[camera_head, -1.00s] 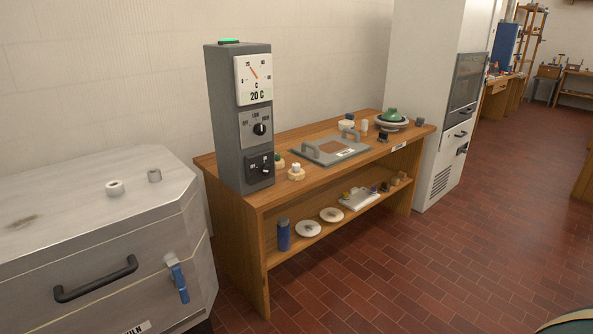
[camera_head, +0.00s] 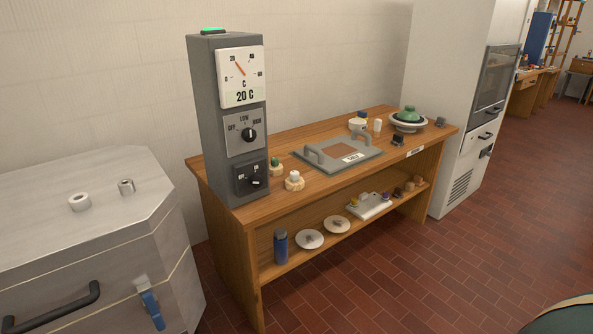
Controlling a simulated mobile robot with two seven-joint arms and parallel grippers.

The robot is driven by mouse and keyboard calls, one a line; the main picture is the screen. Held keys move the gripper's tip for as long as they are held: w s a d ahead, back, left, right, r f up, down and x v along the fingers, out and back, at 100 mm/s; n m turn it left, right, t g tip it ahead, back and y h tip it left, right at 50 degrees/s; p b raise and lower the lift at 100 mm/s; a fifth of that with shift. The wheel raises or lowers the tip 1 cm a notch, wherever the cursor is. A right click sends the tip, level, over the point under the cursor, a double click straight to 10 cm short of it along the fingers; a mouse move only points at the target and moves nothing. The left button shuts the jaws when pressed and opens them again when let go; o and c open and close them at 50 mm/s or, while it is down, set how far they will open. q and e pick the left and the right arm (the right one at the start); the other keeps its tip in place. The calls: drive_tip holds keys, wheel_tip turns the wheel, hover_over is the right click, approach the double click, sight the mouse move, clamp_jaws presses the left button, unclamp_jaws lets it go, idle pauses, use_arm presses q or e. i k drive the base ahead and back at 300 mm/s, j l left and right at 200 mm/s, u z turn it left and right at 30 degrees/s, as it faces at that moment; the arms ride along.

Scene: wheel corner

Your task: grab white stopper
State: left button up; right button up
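A small white stopper-like piece (camera_head: 294,175) stands upright in a pale round holder (camera_head: 295,185) near the front left of the wooden table. A similar green piece (camera_head: 275,161) sits in another pale holder just behind and left of it. A white ring-shaped piece (camera_head: 79,202) lies on top of the grey metal box at left, and a small white cylinder (camera_head: 377,125) stands farther back on the table. Neither of my grippers is in view.
A grey control tower (camera_head: 213,130) reading 20 C stands at the table's left end. A grey framed plate with handles (camera_head: 338,158) lies mid-table. The shelf below holds a blue bottle (camera_head: 281,247) and white discs (camera_head: 310,239). Brick floor (camera_head: 390,275) in front is clear.

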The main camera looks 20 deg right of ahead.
sight(294, 175)
drive_tip(key=i+l, duration=0.2)
drive_tip(key=l, duration=0.15)
drive_tip(key=i+l+u, duration=0.1)
drive_tip(key=l, duration=0.25)
drive_tip(key=i+l, duration=0.25)
drive_tip(key=i+l+u, duration=0.1)
drive_tip(key=l, duration=0.35)
drive_tip(key=i+l, duration=0.2)
drive_tip(key=l, duration=0.15)
drive_tip(key=i+l+u, duration=0.1)
drive_tip(key=l, duration=0.25)
drive_tip(key=i, duration=0.05)
